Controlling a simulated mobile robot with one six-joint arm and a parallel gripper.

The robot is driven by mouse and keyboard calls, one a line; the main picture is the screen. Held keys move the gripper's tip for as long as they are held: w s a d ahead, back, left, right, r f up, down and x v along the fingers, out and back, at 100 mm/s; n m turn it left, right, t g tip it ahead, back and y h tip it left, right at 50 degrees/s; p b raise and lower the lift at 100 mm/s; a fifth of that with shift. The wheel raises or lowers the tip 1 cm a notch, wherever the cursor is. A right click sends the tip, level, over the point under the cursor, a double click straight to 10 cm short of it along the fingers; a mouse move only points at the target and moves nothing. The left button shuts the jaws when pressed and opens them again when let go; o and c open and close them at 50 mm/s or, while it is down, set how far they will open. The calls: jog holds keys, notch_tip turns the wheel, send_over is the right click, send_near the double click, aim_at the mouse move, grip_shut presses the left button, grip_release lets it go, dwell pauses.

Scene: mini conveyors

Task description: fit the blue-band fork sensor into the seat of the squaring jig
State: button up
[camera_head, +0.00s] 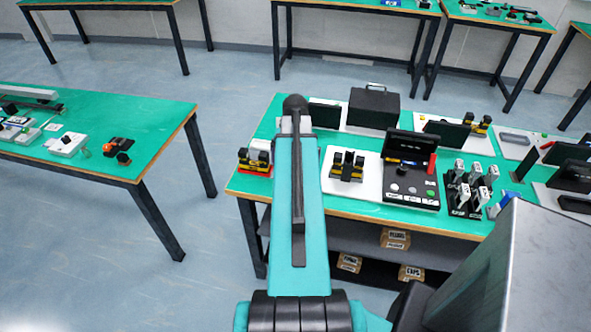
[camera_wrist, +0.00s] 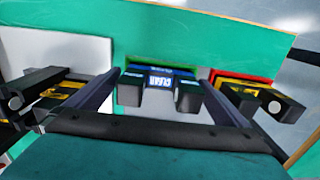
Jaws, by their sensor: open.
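My gripper (camera_wrist: 162,82) is open, with one finger to each side of the sensor. I cannot tell whether they touch it. In the head view my arm hides the gripper and this sensor. I cannot say for certain which fixture is the squaring jig; a black and yellow piece (camera_head: 347,165) stands on a white plate (camera_head: 369,185) right of my arm.
The white plate (camera_wrist: 75,50) is at left there. A black console (camera_head: 411,180), a dark case (camera_head: 373,108) and several upright parts (camera_head: 470,188) crowd the bench.

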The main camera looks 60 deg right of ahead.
jog(key=c, duration=1.2)
jog(key=shift+r, duration=0.2)
